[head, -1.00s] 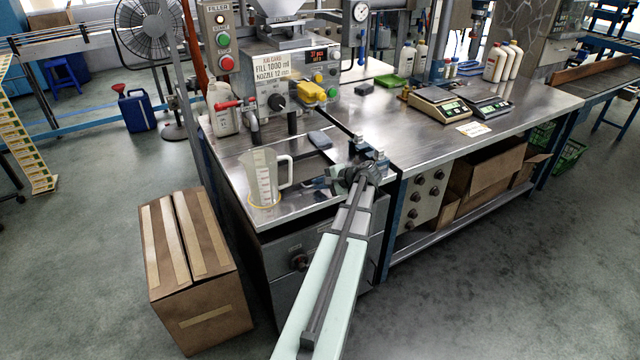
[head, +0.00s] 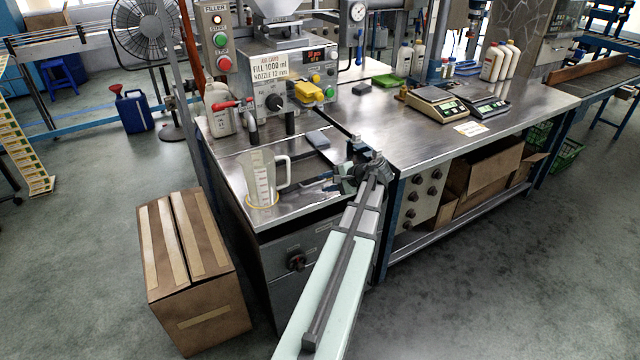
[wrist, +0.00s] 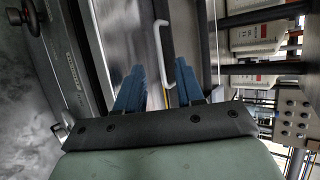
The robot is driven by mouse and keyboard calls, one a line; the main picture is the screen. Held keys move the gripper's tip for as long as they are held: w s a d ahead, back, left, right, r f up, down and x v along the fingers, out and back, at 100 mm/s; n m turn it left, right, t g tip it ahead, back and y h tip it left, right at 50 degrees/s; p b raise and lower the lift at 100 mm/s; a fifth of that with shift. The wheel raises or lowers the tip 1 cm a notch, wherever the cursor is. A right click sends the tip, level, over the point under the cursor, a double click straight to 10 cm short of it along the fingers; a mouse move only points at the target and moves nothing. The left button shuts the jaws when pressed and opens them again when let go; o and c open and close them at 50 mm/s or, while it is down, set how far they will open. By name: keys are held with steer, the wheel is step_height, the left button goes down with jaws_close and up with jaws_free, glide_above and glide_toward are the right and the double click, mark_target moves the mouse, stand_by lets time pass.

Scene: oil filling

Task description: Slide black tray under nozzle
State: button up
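My gripper (head: 338,184) is low over the front right of the filler's steel bench, right of the clear measuring jug (head: 263,180). In the wrist view its two blue fingers (wrist: 158,92) stand apart, with nothing clearly held between them. A pale bar-like handle (wrist: 160,45) shows beyond and between the fingertips; I cannot tell whether it is the jug's. The nozzle, a dark spout (head: 290,123), hangs under the filler's front panel (head: 281,97), behind the jug. I cannot make out a black tray clearly; my gripper and arm hide part of the bench.
A white container (head: 219,112) and a red-handled valve (head: 238,104) are at the left. A cardboard box (head: 194,270) is on the floor.

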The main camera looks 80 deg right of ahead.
steer(key=v, duration=0.9)
steer(key=shift+s+r, duration=0.2)
stand_by(0.3)
